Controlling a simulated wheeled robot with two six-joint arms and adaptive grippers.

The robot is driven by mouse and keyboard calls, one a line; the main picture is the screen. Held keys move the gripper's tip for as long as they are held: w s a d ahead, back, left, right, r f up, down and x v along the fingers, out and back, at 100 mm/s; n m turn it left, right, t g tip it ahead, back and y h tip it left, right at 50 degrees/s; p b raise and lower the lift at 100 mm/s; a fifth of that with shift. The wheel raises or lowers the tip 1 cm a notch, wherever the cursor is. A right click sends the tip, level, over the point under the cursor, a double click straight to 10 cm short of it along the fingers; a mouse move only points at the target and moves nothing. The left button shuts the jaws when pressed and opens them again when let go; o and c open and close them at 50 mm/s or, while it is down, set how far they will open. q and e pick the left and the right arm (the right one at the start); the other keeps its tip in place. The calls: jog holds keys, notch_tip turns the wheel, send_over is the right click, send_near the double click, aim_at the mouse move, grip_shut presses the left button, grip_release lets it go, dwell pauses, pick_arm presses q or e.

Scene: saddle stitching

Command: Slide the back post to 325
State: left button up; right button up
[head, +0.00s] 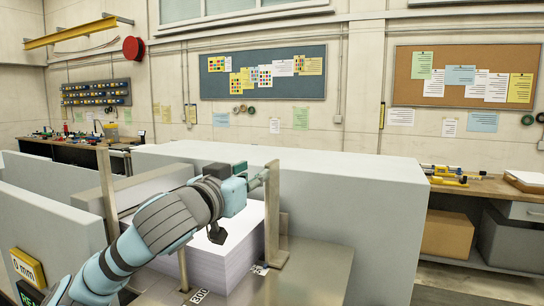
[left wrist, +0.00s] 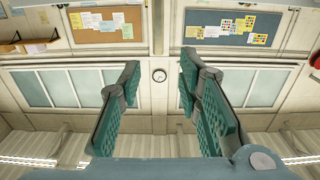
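In the head view an upright metal post (head: 272,225) stands at the right side of a white paper stack (head: 238,250). Another post (head: 107,195) stands to the left, beyond my left arm. Which one is the back post I cannot tell. My left gripper (head: 258,179) is above the stack, close beside the right post's top; contact is unclear. In the left wrist view its two teal-padded fingers (left wrist: 159,78) are spread wide with nothing between them. No post shows there. A small label (head: 260,270) lies near the right post's foot, too small to read. My right gripper is out of view.
Large pale grey housings (head: 350,195) enclose the metal bed (head: 315,268) behind and to the right. A grey block (head: 55,225) stands at left. A yellow sign (head: 27,268) reads 0 mm. A numbered label (head: 198,297) is near the front. A workbench (head: 480,188) is at right.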

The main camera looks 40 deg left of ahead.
aim_at(272, 161)
pick_arm(q)
jog(key=p+x, duration=0.4)
jog(key=x, duration=0.7)
jog(key=shift+d+p, duration=0.15)
jog(key=shift+p, duration=0.15)
jog(key=shift+s, duration=0.2)
jog(key=shift+w, duration=0.1)
grip_shut()
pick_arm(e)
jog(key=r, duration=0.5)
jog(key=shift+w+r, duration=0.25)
